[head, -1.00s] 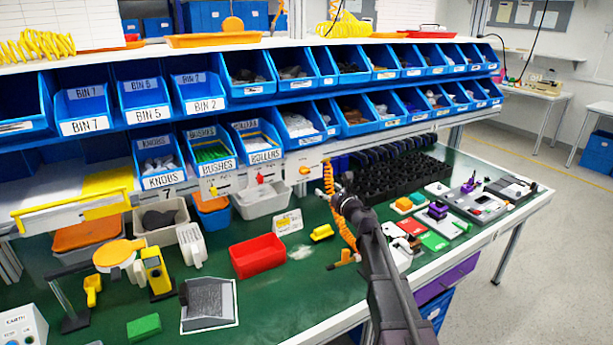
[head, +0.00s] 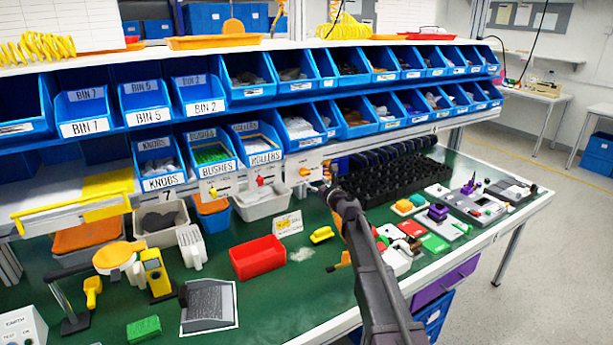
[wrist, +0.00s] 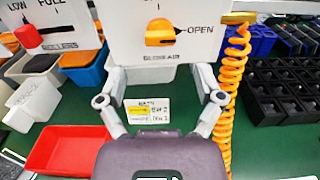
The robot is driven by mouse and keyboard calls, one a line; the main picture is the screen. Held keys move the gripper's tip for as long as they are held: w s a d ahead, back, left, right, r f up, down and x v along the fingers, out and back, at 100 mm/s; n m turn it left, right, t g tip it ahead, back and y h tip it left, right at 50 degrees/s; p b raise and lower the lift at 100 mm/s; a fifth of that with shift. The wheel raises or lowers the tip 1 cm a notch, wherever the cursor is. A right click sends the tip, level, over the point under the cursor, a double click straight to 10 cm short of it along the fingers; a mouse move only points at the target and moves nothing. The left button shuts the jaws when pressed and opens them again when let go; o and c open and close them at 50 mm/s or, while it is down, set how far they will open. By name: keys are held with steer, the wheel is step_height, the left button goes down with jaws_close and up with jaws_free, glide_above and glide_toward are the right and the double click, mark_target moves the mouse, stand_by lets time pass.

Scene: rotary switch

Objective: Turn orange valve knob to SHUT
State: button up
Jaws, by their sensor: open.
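The orange valve knob (wrist: 159,33) is on a white panel at the top middle of the wrist view. Its dark pointer bar lies sideways, towards the word OPEN on the right. Lettering below the knob is blurred, and a SHUT label is not readable. In the head view the knob (head: 304,172) is small, on the panel under the lower bin row. My gripper (wrist: 160,75) is open and empty, its fingers spread left and right, below the knob in the picture. In the head view my gripper (head: 319,187) is just right of and below the knob, apart from it as far as I can tell.
An orange coiled hose (wrist: 232,85) hangs close to the right finger. A red knob (wrist: 28,37) is on another panel at left. A red tray (head: 257,257), a yellow-and-white card (head: 288,223) and a black crate (head: 400,188) are on the green bench below.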

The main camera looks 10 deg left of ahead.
mark_target(307, 175)
steer(key=x, duration=0.6)
steer(key=shift+w+a, duration=0.2)
steer(key=shift+w, duration=0.05)
steer(key=c, duration=1.1)
